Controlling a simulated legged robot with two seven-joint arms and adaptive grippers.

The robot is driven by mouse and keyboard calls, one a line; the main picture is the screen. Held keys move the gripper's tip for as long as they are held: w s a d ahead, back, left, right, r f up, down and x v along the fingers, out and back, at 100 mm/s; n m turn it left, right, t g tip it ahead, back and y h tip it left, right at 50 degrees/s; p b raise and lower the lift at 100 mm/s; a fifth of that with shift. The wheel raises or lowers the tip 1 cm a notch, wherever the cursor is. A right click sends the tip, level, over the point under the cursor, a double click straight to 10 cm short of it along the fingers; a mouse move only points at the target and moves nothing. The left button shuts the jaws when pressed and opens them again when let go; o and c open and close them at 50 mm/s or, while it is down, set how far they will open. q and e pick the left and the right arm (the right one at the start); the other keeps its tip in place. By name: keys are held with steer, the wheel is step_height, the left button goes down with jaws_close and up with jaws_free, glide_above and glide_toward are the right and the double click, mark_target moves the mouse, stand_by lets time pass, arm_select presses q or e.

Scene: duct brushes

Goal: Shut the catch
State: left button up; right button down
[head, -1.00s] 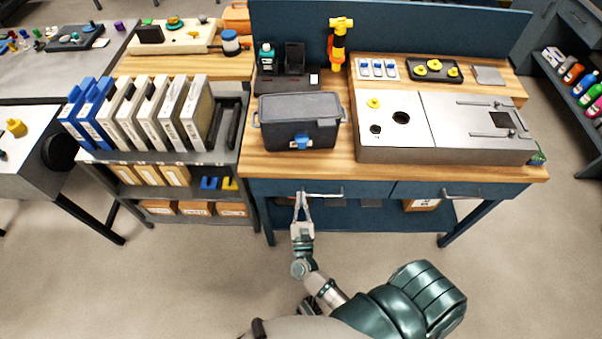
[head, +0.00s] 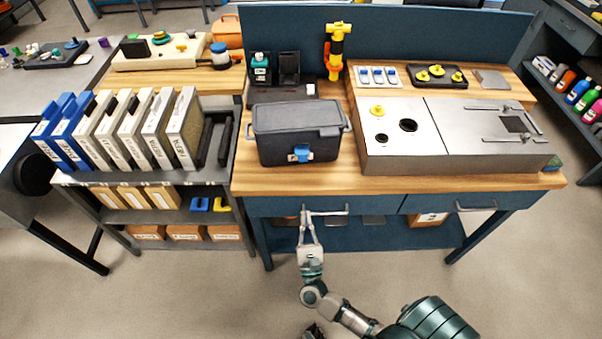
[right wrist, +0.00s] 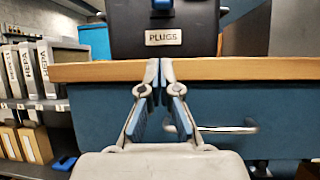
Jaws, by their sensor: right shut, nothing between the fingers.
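A dark grey lidded box (head: 296,132) stands on the wooden bench top, near its front edge. A blue catch (head: 301,153) sits on the front of the box; its lower part shows at the top of the right wrist view (right wrist: 162,6). I cannot tell whether the catch is fully closed. A label reading PLUGS (right wrist: 163,37) is below it. My right gripper (head: 307,213) is shut and empty, in front of the bench edge and below the box. In the right wrist view its fingertips (right wrist: 160,66) meet in front of the wooden edge.
The bench front has drawers with bar handles; one handle (head: 327,210) is close beside my right gripper. A metal fixture (head: 455,140) stands right of the box. A shelf with upright filters (head: 120,130) is on the left.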

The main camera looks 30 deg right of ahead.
mark_target(303, 188)
steer(key=shift+d, duration=0.1)
steer(key=p+x, duration=0.1)
steer(key=x, duration=0.9)
steer(key=shift+w+d+r+p, duration=0.15)
steer(key=shift+r+p, duration=0.05)
steer(key=shift+p, duration=0.15)
steer(key=r, duration=0.1)
steer(key=r+p, duration=0.1)
steer(key=r, duration=0.1)
steer(key=shift+w+d, duration=0.1)
steer(key=shift+w, duration=0.15)
arm_select(q)
steer(key=s+f+g, duration=0.2)
steer(key=s+f, duration=0.1)
steer(key=f, duration=0.2)
steer(key=shift+s+a+g+y, duration=0.3)
steer(key=shift+s+a, duration=0.05)
steer(key=shift+a, duration=0.1)
arm_select(e)
steer(key=shift+w+r, duration=0.1)
steer(key=shift+r, duration=0.05)
